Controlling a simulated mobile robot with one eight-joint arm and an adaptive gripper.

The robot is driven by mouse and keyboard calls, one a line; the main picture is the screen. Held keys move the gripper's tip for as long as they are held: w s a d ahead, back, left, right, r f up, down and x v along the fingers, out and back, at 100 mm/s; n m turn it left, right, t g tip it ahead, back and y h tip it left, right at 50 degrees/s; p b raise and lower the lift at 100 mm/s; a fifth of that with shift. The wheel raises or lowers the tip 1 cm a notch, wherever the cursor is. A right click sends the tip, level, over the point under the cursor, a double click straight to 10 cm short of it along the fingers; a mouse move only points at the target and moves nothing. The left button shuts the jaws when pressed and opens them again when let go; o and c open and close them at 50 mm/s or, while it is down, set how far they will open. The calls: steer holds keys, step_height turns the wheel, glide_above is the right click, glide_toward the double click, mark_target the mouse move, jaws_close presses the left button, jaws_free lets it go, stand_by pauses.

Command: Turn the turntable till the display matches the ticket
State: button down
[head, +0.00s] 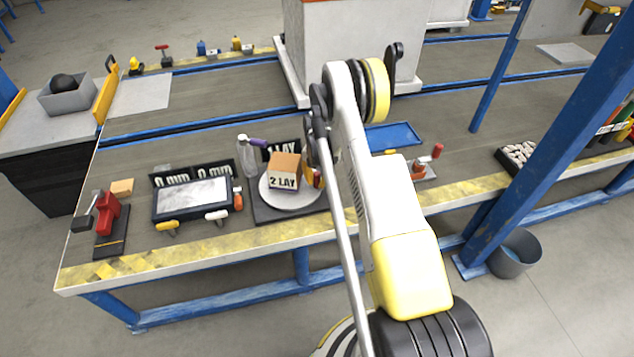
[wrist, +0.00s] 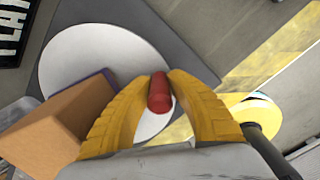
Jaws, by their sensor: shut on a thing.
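The turntable (head: 290,205) is a round white disc on a dark base, and it fills the upper left of the wrist view (wrist: 75,55). A brown-topped box (head: 286,163) stands on it, with "2 LAY" on the face towards the head camera. A black sign with white letters ending in "LAY" (head: 290,147) stands behind, partly hidden. My gripper (head: 312,177) is at the disc's right side. In the wrist view, its yellow fingers (wrist: 160,82) are shut on a red knob (wrist: 159,96) at the disc's edge. The box (wrist: 55,135) is close to the left finger.
A clear bottle (head: 246,158) with a purple item stands left of the sign. A red clamp (head: 107,212) is at the far left. A blue tray (head: 392,135) lies behind my arm.

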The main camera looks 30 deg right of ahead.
steer(key=c, duration=1.2)
jaws_free()
steer(key=shift+c, duration=0.2)
step_height(320, 180, up, 12)
steer(key=shift+r, duration=0.1)
